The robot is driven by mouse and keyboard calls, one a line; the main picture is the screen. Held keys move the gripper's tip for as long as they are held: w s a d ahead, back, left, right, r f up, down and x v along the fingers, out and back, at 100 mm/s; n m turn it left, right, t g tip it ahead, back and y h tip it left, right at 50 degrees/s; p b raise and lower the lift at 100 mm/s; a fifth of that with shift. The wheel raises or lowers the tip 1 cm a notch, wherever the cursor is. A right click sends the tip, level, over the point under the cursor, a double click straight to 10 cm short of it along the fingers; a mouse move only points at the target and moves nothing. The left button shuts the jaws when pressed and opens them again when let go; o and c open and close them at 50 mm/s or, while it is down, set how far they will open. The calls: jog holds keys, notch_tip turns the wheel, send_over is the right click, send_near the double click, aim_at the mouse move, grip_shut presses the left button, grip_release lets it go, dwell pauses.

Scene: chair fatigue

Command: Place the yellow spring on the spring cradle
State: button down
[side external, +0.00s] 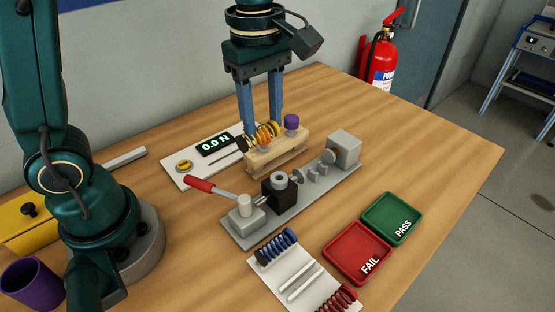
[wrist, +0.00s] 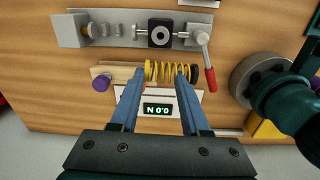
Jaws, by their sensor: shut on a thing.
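The yellow spring (side external: 268,132) has dark ends and lies sideways between the blue fingers of my gripper (side external: 261,135). My gripper is shut on it, over the wooden block (side external: 284,150); I cannot tell whether the spring touches the block. The spring cradle appears to be the small grey supports (side external: 317,172) on the grey test rig (side external: 290,205), between a round plate and the end block. These supports (wrist: 103,29) look empty.
The rig's red-handled lever (side external: 200,185) sticks out left. A force readout (side external: 214,144) lies behind. Blue (side external: 276,246) and red (side external: 338,298) springs, a red FAIL tray (side external: 357,252) and green PASS tray (side external: 392,218) are in front.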

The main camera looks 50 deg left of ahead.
jog(key=d, duration=0.1)
jog(key=s+d+f, duration=0.1)
jog(key=d, duration=0.1)
jog(key=s+d, duration=0.1)
jog(key=d, duration=0.1)
jog(key=shift+d+f, duration=0.15)
jog(key=shift+d, duration=0.05)
jog(key=shift+d, duration=0.1)
jog(key=s+d+f, duration=0.1)
jog(key=d+f, duration=0.1)
jog(key=d, duration=0.1)
jog(key=s+d+f, duration=0.1)
jog(key=d+f, duration=0.1)
jog(key=d, duration=0.2)
jog(key=s+d+f, duration=0.1)
jog(key=d+f, duration=0.2)
jog(key=shift+s+d, duration=0.25)
jog(key=shift+d, duration=0.05)
jog(key=shift+d+f, duration=0.1)
jog(key=shift+d, duration=0.05)
jog(key=shift+f, duration=1.75)
jog(key=shift+f, duration=0.1)
